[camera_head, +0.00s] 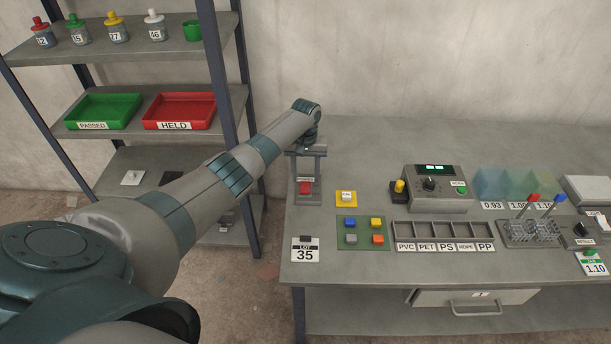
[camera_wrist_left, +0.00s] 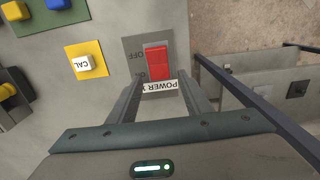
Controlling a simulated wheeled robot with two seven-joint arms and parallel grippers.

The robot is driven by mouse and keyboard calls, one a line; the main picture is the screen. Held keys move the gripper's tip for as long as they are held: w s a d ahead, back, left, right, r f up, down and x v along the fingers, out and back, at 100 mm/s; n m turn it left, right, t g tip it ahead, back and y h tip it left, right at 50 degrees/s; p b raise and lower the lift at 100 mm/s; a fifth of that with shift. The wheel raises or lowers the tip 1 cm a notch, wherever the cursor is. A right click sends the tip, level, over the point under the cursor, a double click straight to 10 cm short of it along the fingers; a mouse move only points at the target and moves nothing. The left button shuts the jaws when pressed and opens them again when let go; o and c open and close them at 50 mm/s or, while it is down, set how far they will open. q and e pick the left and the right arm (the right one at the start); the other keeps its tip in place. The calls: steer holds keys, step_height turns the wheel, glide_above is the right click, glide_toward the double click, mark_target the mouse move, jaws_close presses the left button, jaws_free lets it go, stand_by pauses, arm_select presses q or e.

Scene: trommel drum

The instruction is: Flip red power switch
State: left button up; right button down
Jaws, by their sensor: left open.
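The red power switch (camera_head: 305,187) sits on a grey plate at the left end of the bench. In the left wrist view the red switch (camera_wrist_left: 156,61) shows beside ON and OFF lettering, with a POWER label at its near edge. My left gripper (camera_head: 306,172) is above the switch, pointing down. In the left wrist view its open fingers (camera_wrist_left: 158,88) reach toward the switch, one on each side of the POWER label. Nothing is between the fingers that I can see as held. I cannot tell whether they touch the plate. My right gripper is not in view.
A yellow pad with a CAL block (camera_head: 346,197) and a green tray of coloured blocks (camera_head: 363,233) lie right of the switch. A shelf rack (camera_head: 228,100) stands left of the bench (camera_head: 340,270).

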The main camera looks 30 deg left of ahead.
arm_select(q)
steer(key=shift+f, duration=0.85)
steer(key=shift+c, duration=0.6)
